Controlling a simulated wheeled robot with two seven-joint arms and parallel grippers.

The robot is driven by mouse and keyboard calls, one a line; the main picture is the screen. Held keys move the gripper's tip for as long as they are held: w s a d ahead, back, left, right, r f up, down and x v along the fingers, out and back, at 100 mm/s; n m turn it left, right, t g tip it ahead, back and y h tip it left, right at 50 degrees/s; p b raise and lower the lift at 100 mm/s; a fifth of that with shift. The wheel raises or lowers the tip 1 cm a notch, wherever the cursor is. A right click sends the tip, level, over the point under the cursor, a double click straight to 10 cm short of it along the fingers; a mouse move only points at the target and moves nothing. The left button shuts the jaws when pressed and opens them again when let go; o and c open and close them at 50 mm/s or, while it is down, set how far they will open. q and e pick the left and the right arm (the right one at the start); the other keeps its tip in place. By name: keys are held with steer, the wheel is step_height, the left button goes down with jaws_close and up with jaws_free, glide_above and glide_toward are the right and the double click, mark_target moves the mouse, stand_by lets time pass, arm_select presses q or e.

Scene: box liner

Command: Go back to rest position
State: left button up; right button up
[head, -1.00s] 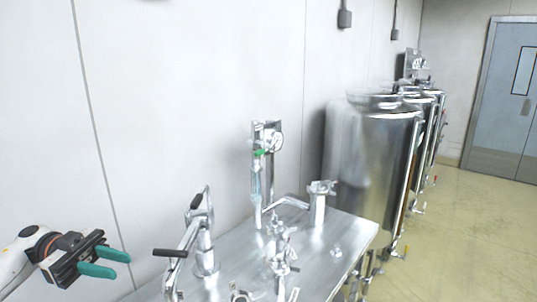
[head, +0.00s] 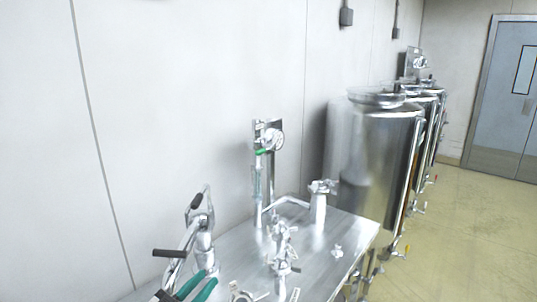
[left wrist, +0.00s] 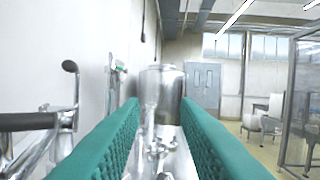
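My left gripper (head: 205,281) shows at the bottom edge of the head view, its teal fingers pointing up and right. It is beside the lower part of a metal lever handle with a black grip. In the left wrist view the two textured teal fingers (left wrist: 160,108) stand apart with nothing between them, so it is open and empty. I cannot tell whether it touches the lever. My right gripper is not in view.
A steel table (head: 330,232) carries the lever fitting (head: 203,238), several valves and a pressure gauge (head: 273,139). Large steel tanks (head: 375,150) stand behind it along the wall. A grey door (head: 505,100) is at the far right. The yellowish floor (head: 465,240) at right is clear.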

arm_select(q)
steer(key=s+a+f+n+g+y, duration=0.2)
steer(key=s+f+g+y, duration=0.1)
steer(key=s+f+y, duration=0.25)
steer(key=s+a+f+n+g+y, duration=0.2)
steer(key=s+f+y, duration=0.25)
steer(key=f, duration=0.25)
steer(key=s+a+f+g+y, duration=0.1)
steer(key=s+f+g, duration=0.25)
steer(key=s, duration=0.55)
steer(key=s+a+f+g, duration=0.1)
steer(key=s+f+g, duration=0.3)
steer(key=s, duration=0.6)
step_height(320, 180, down, 36)
steer(key=r+g+b, duration=0.1)
steer(key=g+b, duration=0.2)
steer(key=b, duration=0.8)
steer(key=s+a+f+b, duration=0.1)
steer(key=s+f+b, duration=0.2)
steer(key=s+f, duration=0.3)
steer(key=s+a+f+b, duration=0.1)
steer(key=s+f+b, duration=0.2)
steer(key=f, duration=0.8)
steer(key=s+a+f+b, duration=0.1)
steer(key=s+f+b, duration=0.2)
steer(key=s+f, duration=0.5)
steer(key=shift+s+a+f+m+g, duration=0.15)
steer(key=shift+s+f+m+g, duration=0.2)
steer(key=shift+f, duration=0.3)
